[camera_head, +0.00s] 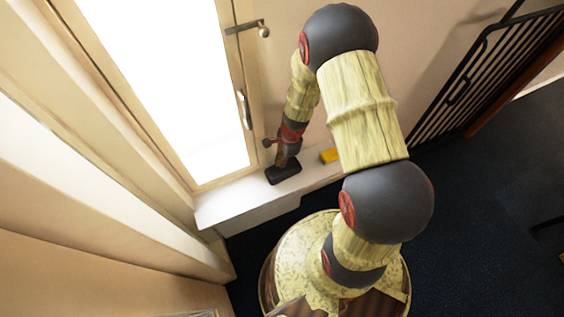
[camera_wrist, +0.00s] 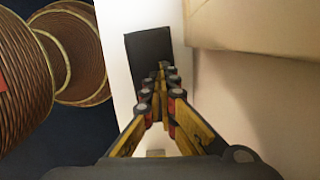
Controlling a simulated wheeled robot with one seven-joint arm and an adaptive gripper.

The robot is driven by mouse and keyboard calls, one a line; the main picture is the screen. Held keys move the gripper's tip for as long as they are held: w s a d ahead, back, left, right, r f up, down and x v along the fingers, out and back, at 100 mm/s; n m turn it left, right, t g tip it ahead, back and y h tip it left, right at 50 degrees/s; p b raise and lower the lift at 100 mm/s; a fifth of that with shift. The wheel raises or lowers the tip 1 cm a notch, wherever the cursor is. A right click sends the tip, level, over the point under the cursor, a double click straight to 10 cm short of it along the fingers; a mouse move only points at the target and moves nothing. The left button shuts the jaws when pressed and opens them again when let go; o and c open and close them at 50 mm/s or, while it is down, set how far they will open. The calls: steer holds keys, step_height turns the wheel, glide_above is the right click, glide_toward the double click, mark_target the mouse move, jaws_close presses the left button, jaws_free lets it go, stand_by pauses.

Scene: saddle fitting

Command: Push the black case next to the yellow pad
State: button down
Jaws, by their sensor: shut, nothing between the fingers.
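The black case (camera_head: 283,173) lies on the white sill below the window, at its front side. The yellow pad (camera_head: 329,156) lies on the same sill to the right, with a gap of bare sill between them. My gripper (camera_head: 282,160) is shut and empty, pointing down at the case. In the wrist view the closed fingertips (camera_wrist: 163,70) overlap the near right part of the black case (camera_wrist: 148,44). I cannot tell whether they touch it. The yellow pad does not show in the wrist view.
The white sill (camera_head: 232,203) is narrow, and its front edge drops to the dark floor (camera_head: 480,200). The window frame (camera_head: 228,182) borders it at the back. Bare sill lies left of the case. A black railing (camera_head: 470,85) stands far right.

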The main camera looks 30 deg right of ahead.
mark_target(289, 166)
steer(key=shift+s+d+f, duration=0.15)
steer(key=shift+s+d, duration=0.15)
steer(key=shift+d, duration=0.45)
steer(key=shift+s+d+f, duration=0.15)
steer(key=shift+s+d, duration=0.1)
steer(key=shift+d, duration=0.5)
steer(key=shift+r+p, duration=0.1)
steer(key=shift+p, duration=0.25)
steer(key=shift+d+r+p, duration=0.1)
steer(key=shift+r+p, duration=0.6)
steer(key=shift+p, duration=0.05)
steer(key=shift+s+f, duration=0.1)
steer(key=d, duration=0.4)
steer(key=d+p, duration=0.1)
steer(key=d, duration=0.3)
steer(key=s+d+p, duration=0.1)
steer(key=d, duration=0.3)
